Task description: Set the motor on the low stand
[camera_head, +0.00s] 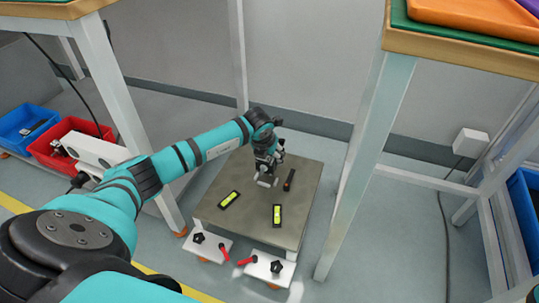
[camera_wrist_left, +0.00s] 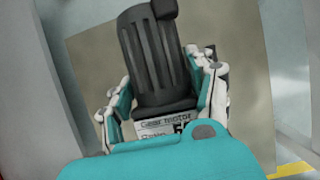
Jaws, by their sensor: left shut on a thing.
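My left gripper (camera_head: 268,168) reaches over the far part of the low stand (camera_head: 248,228), a square grey-brown top near the floor. In the left wrist view the gripper (camera_wrist_left: 165,105) is shut on the motor (camera_wrist_left: 153,55), a dark ribbed cylinder with a white "Gear motor" label. The stand's top shows behind the motor there. In the head view the motor is mostly hidden by the gripper, and I cannot tell whether it touches the stand. My right gripper is not in view.
Two yellow-green and black pieces (camera_head: 229,199) (camera_head: 277,215) and a dark slim piece (camera_head: 289,180) lie on the stand. White feet with black knobs and red levers (camera_head: 269,268) stand at its front. Table legs (camera_head: 365,160) rise on both sides. Red (camera_head: 70,140) and blue (camera_head: 28,125) bins are left.

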